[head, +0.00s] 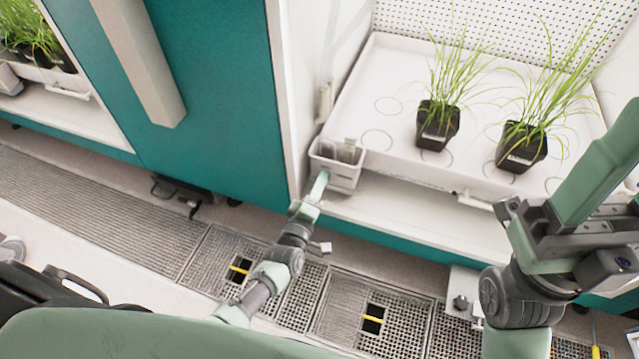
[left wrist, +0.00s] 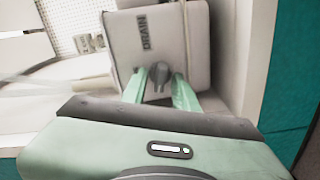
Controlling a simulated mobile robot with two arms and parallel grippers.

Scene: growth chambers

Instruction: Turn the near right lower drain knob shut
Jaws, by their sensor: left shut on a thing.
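The drain box (head: 338,172) is a small pale box at the front left corner of the white plant tray. In the left wrist view its face (left wrist: 185,40) carries the word DRAIN and a grey drain knob (left wrist: 158,76). My left gripper (head: 320,186) reaches up to the front of this box. In the left wrist view its two green fingers (left wrist: 159,92) stand on either side of the knob and are shut on it. In the head view the knob is hidden behind the gripper.
The white tray (head: 385,70) holds two black pots of grass (head: 436,125) (head: 521,146). A teal cabinet door (head: 215,80) with a long handle stands to the left. Metal floor grates (head: 130,215) run along the front. A white shelf edge (head: 420,212) lies below the tray.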

